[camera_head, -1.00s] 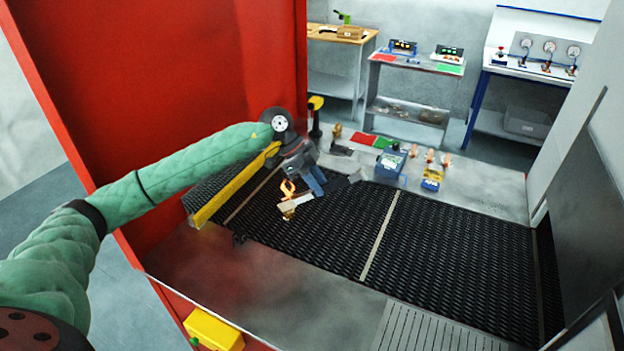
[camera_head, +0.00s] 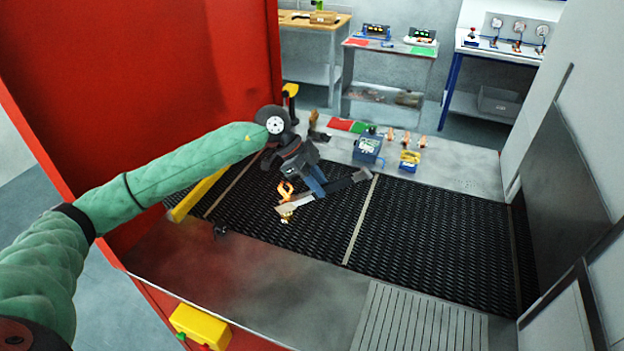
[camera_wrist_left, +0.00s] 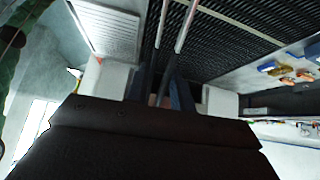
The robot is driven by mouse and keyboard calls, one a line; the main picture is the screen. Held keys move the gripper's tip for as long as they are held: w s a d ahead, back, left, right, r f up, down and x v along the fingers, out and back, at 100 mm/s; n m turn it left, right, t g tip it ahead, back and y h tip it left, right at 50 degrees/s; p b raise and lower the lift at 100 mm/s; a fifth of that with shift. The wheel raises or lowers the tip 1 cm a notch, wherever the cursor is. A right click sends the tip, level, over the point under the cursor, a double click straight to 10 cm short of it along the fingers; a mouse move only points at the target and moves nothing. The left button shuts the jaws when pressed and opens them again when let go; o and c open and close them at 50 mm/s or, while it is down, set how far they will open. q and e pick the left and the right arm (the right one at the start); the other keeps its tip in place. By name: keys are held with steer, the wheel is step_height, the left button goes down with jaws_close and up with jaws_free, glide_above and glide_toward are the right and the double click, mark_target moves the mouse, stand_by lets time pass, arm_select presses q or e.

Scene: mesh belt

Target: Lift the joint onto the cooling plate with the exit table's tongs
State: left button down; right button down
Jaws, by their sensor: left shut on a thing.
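My left gripper (camera_head: 317,180) is low over the dark mesh belt (camera_head: 430,215). It is shut on the tongs (camera_head: 345,183), which reach right across the belt. In the left wrist view the tongs' two thin arms (camera_wrist_left: 183,28) run away from the gripper, a little apart. A glowing orange thing (camera_head: 286,189), perhaps the joint, shows just left of the gripper; I cannot tell whether anything touches it. A slotted metal plate (camera_head: 415,318) lies at the front right and also shows in the wrist view (camera_wrist_left: 105,30). I cannot tell which surface is the cooling plate. My right gripper is out of view.
Behind the belt, the exit table (camera_head: 455,170) carries a blue box (camera_head: 369,147), a smaller yellow-and-blue item (camera_head: 409,161), several copper-coloured pieces (camera_head: 406,138) and red and green panels (camera_head: 340,124). A tall red wall (camera_head: 150,90) stands left, a grey panel (camera_head: 570,170) right. The belt's right half is clear.

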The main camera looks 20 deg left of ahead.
arm_select(q)
steer(key=s+d, duration=0.6)
steer(key=d, duration=0.8)
steer(key=s+d, duration=0.7)
steer(key=d, duration=0.7)
steer(key=s+d, duration=0.6)
steer(key=d, duration=0.8)
steer(key=shift+s+d, duration=0.15)
steer(key=shift+d, duration=0.1)
stand_by(1.5)
steer(key=shift+f, duration=0.15)
stand_by(0.3)
